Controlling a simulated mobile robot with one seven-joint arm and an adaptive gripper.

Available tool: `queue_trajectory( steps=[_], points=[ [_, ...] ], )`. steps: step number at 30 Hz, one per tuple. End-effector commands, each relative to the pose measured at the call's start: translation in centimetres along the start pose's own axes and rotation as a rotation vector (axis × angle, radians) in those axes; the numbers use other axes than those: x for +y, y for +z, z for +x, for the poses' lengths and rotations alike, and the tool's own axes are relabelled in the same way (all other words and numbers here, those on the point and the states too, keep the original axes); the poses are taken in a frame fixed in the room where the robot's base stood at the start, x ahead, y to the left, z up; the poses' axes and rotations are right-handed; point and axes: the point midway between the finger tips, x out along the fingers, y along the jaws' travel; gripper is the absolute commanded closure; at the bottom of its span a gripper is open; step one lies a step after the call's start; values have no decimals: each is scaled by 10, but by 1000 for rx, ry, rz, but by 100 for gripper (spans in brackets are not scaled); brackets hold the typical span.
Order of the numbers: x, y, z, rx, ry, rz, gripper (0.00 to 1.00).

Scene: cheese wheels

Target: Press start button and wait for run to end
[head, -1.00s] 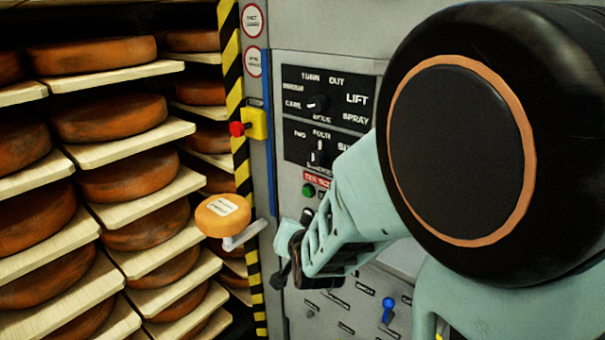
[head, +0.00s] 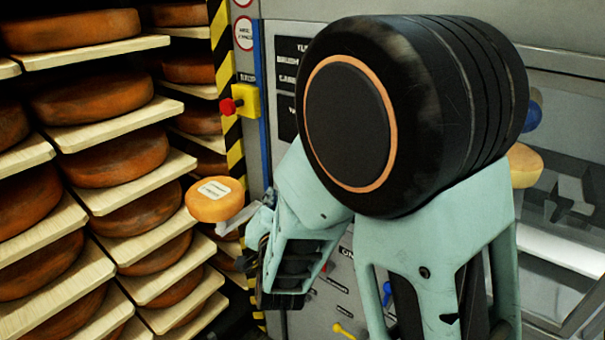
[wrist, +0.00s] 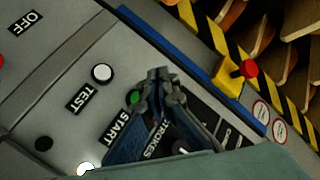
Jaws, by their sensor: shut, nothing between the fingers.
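The green start button (wrist: 133,97) shows in the wrist view beside the START label (wrist: 116,128). My gripper (wrist: 160,73) is shut and empty, with its fingertips in front of the panel just beside the green button and partly covering it. I cannot tell whether the fingertips touch the panel.
A red stop button on a yellow box (head: 243,101) is by the striped post. A cheese wheel (head: 216,198) stands out from the shelves near my gripper.

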Motion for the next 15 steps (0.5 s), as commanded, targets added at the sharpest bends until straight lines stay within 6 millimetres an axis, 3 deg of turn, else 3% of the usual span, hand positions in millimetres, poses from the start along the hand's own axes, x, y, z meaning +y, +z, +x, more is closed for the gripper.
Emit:
queue_trajectory(
  steps=[15],
  points=[
    [36, -33, 47, 1, 1, 1, 100]
  ],
)
